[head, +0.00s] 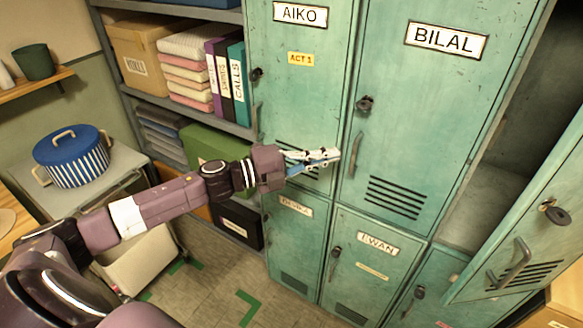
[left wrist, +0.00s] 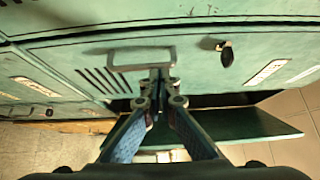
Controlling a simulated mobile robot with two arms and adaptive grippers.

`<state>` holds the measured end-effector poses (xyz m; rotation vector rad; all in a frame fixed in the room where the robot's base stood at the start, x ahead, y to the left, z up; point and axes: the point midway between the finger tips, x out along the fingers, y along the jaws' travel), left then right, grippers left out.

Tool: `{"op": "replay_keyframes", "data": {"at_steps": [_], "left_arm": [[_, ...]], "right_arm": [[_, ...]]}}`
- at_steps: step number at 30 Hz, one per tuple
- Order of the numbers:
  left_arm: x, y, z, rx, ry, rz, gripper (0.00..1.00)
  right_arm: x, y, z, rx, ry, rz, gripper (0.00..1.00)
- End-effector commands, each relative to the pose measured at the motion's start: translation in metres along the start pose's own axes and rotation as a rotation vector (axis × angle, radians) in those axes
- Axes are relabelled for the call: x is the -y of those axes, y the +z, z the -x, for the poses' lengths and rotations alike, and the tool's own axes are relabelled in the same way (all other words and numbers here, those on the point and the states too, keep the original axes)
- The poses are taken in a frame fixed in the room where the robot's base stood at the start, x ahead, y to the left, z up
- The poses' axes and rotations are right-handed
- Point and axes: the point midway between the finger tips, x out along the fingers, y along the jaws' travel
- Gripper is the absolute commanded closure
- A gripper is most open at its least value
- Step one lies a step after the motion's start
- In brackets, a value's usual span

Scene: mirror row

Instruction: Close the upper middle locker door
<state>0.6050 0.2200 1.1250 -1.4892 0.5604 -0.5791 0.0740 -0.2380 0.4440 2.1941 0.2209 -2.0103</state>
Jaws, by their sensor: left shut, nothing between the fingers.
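The upper middle locker door is the green BILAL door (head: 430,120), with a lock, a handle and vent slots. It looks flush with its frame; a slight gap cannot be ruled out. My left gripper (head: 335,156) is shut and empty, just left of the door's handle (head: 354,154) in the head view. In the left wrist view the closed fingertips (left wrist: 158,78) overlap the lower edge of the handle (left wrist: 142,58). I cannot tell whether they touch the door. My right gripper is out of view.
The upper right locker is open, its door (head: 535,235) standing out at the right. The AIKO door (head: 300,90) and EWAN door (head: 365,265) look shut. Shelves with towels (head: 187,75) and binders stand left. A blue striped pot (head: 72,160) stands on a cart. Some floor is clear.

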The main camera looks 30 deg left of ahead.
Motion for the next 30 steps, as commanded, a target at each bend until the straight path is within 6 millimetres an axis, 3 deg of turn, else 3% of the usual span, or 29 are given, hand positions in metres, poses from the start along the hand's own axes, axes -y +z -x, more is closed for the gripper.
{"op": "replay_keyframes", "data": {"at_steps": [5,13,23,30], "left_arm": [[-0.006,0.001,0.022,0.000,0.004,0.001,1.00],[-0.007,0.003,0.057,-0.003,0.006,0.001,1.00],[-0.003,0.006,0.080,-0.003,0.003,0.002,1.00],[-0.002,0.006,0.083,-0.003,0.002,0.001,1.00]], "right_arm": [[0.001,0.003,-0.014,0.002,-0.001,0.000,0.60],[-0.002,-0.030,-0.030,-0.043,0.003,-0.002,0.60],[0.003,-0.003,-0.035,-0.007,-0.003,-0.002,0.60],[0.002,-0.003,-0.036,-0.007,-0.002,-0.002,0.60]]}}
